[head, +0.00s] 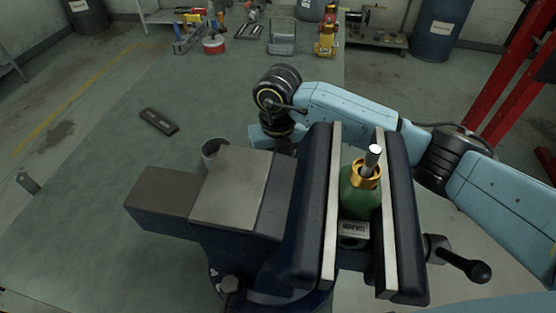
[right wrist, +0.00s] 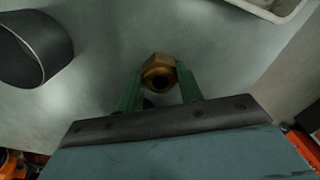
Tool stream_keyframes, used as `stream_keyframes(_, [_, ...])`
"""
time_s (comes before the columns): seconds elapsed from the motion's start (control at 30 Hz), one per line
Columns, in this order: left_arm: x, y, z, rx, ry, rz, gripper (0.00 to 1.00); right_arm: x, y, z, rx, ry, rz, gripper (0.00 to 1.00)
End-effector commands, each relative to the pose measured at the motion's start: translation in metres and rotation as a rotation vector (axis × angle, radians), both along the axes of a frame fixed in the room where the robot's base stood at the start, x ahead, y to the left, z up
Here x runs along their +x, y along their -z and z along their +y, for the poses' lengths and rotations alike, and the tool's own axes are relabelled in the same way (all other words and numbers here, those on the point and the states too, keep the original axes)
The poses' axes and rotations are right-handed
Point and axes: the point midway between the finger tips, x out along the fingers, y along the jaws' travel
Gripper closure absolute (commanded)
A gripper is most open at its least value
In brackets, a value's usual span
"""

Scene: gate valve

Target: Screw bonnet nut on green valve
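The green valve (head: 356,198) is clamped upright between the jaws of the vise (head: 318,210). My left gripper is not in view.
A grey open cylinder (head: 215,152) stands on the workbench (head: 110,190) behind the vise, left of my right gripper. A dark flat object (head: 158,121) lies farther left. Several tools and a metal tray (head: 282,42) are at the back. The bench's left is mostly clear.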

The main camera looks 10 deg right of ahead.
Motion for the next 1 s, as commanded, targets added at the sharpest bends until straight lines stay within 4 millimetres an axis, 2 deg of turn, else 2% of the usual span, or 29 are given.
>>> stream_keyframes(0.03, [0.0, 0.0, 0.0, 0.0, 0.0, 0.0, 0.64, 0.0, 0.0, 0.0, 0.0, 0.0, 0.0, 0.71])
stream_keyframes(0.2, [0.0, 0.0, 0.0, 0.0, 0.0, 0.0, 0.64, 0.0, 0.0, 0.0, 0.0, 0.0, 0.0, 0.9])
stream_keyframes(0.57, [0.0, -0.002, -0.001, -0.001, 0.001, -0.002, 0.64, 0.0, -0.003, 0.0, 0.0, 0.0, 0.0, 0.9])
stream_keyframes(1.0, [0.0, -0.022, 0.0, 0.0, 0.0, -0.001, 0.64, 0.0, -0.03, 0.0, 0.0, 0.0, -0.002, 0.9])
